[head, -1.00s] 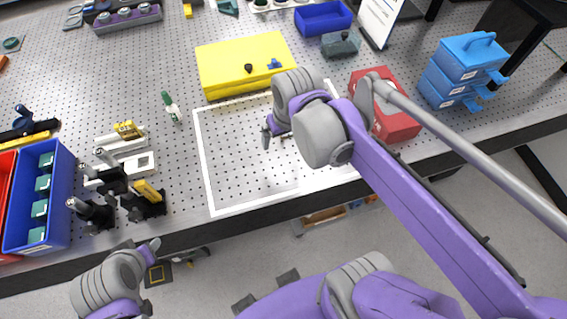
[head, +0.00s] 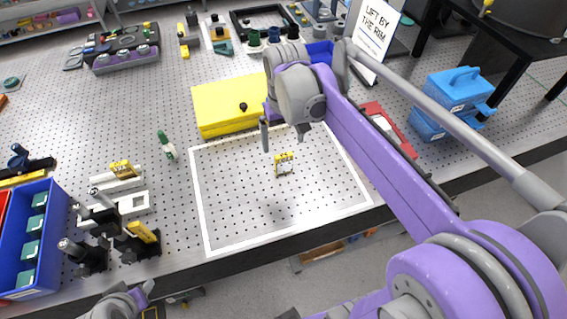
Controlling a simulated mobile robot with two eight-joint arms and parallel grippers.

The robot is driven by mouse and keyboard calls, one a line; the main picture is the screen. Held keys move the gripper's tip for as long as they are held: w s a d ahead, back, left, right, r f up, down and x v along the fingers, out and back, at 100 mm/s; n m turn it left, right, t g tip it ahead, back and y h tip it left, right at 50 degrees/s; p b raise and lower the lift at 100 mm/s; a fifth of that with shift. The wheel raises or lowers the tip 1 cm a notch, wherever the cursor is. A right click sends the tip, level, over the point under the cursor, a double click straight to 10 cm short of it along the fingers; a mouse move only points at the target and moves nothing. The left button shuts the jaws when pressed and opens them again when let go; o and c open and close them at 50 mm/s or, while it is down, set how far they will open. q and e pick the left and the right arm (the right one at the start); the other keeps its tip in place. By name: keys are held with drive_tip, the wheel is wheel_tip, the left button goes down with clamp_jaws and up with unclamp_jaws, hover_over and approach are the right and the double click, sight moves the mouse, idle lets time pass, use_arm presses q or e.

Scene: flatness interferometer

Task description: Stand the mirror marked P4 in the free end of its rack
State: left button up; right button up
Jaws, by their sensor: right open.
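A small yellow-framed piece (head: 285,163) stands on the perforated table inside a white outlined area (head: 203,222). It may be the mirror, but I cannot read a P4 mark. My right gripper (head: 283,140) is open just behind and above it, apart from it and holding nothing. My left gripper (head: 138,294) is only partly in view at the bottom left edge, and its jaws are unclear. A purple rack (head: 125,61) with several round silver pieces stands at the back left; I cannot tell whether it is the mirror's rack.
A yellow box (head: 222,110) lies behind the outlined area. A red box (head: 388,130) is partly hidden behind my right arm. Blue cases (head: 458,92) stand at right. Black mounts (head: 85,255) and a blue bin (head: 30,240) are at left. The outlined area is otherwise mostly clear.

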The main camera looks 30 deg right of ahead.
sight(284, 155)
drive_tip(key=shift+w+d+r+g, duration=0.2)
drive_tip(key=shift+w+d+g, duration=0.1)
drive_tip(key=shift+w+d, duration=0.4)
wheel_tip(284, 155, down, 5)
drive_tip(key=shift+s+f, duration=0.1)
drive_tip(key=shift+a+f, duration=0.15)
drive_tip(key=shift+f, duration=1.2)
drive_tip(key=shift+a+f, duration=0.15)
drive_tip(key=shift+f, duration=1.2)
drive_tip(key=shift+r, duration=0.15)
clamp_jaws()
